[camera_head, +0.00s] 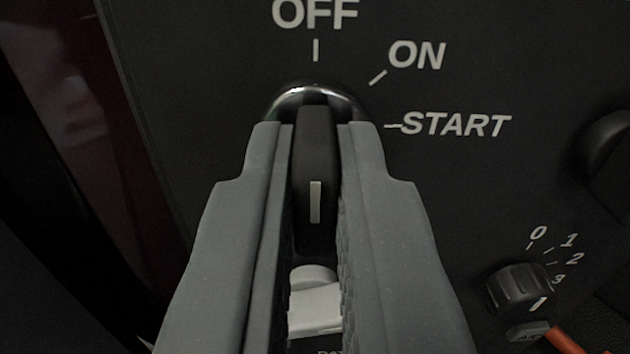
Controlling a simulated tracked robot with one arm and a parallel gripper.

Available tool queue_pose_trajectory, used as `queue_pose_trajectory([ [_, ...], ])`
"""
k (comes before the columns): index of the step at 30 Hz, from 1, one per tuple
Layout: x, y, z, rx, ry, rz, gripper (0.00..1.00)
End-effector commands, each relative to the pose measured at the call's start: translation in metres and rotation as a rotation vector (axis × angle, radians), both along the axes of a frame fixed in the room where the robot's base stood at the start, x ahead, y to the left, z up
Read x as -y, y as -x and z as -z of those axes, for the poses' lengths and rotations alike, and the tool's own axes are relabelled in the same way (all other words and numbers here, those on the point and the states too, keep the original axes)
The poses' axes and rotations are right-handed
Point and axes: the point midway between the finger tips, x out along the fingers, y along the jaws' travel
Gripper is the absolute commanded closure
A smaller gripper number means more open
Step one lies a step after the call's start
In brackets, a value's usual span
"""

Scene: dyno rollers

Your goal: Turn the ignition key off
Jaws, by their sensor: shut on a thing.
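The ignition key (316,165) is a black upright grip with a short pale line on its face. It stands in a shiny round metal collar (318,92) on the dark panel. The key lies straight up and down in the picture, in line with the OFF tick (316,50) above it. The ON and START marks are to the upper right. My gripper (313,130) is shut on the key, one grey finger on each side. The fingers hide the lower sides of the collar.
A small knob (518,288) with number marks sits at the lower right, with an orange part (568,340) below it. Another dark knob (608,145) is cut by the right edge. A pale grey part (314,305) shows between my fingers, below the key.

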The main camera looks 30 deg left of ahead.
Motion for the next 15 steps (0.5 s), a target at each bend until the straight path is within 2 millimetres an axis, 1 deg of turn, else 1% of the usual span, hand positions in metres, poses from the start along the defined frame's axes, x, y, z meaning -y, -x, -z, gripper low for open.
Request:
queue_pose_trajectory([
  [1, 0.0014, 0.0000, 0.0029, -0.005, 0.002, 0.002, 0.83],
  [2, 0.0013, 0.0001, 0.0028, -0.005, 0.002, 0.002, 0.75],
  [3, 0.0012, 0.0000, 0.0026, -0.005, 0.002, 0.002, 0.69],
  [11, 0.0005, 0.0002, 0.0012, -0.002, 0.000, 0.001, 0.69],
  [15, 0.0034, 0.0042, 0.0009, -0.003, 0.001, 0.000, 0.69],
])
